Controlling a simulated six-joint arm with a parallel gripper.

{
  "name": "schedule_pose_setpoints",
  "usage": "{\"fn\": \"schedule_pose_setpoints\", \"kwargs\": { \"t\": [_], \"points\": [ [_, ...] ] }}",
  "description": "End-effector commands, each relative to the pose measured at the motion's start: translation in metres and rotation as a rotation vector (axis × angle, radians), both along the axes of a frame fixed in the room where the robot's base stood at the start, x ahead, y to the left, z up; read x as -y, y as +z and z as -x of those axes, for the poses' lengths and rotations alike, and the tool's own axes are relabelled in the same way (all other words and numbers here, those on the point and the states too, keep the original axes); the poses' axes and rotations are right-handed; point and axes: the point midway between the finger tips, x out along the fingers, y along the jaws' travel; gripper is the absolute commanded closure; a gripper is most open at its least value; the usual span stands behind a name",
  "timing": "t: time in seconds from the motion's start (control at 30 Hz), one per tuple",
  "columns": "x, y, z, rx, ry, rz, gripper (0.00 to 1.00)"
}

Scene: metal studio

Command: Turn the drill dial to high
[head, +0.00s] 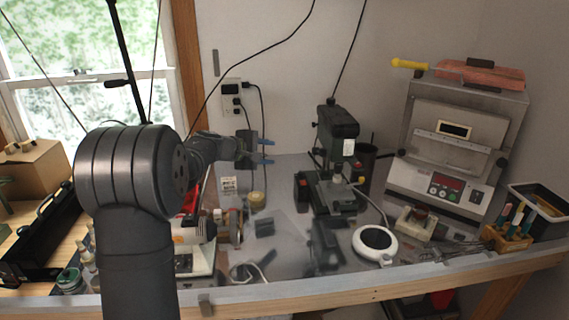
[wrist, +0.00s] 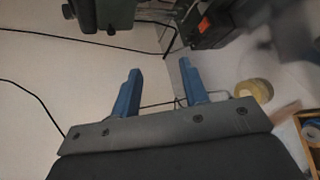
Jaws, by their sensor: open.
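The drill press (head: 338,130), dark green and black, stands upright on the metal bench near the back wall. I cannot make out its dial or any setting marks. In the wrist view, a dark green part (wrist: 104,12) at the top edge and a black part with an orange-red switch (wrist: 204,25) look like parts of the drill; both are cut off. My gripper (head: 267,151) has blue fingers and is left of the drill, in the air and apart from it. In the wrist view my gripper (wrist: 160,76) is open, with nothing between its fingers.
A furnace-like box (head: 455,140) with a red display stands right of the drill. A round white device (head: 375,243) and a wooden tool holder (head: 507,237) are in front. Cables hang near the wall outlet (head: 232,89). A yellow roll (head: 257,199) lies below my gripper.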

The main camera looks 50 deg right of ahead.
Motion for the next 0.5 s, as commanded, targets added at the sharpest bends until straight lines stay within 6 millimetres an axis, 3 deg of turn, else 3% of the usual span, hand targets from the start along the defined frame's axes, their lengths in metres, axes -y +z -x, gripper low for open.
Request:
{"fn": "schedule_pose_setpoints", "kwargs": {
  "t": [0.3,0.5],
  "points": [
    [0.000,-0.052,0.013,-0.759,0.445,-0.059,0.59],
    [-0.004,-0.074,0.016,-1.044,0.617,-0.073,0.59]
  ]
}}
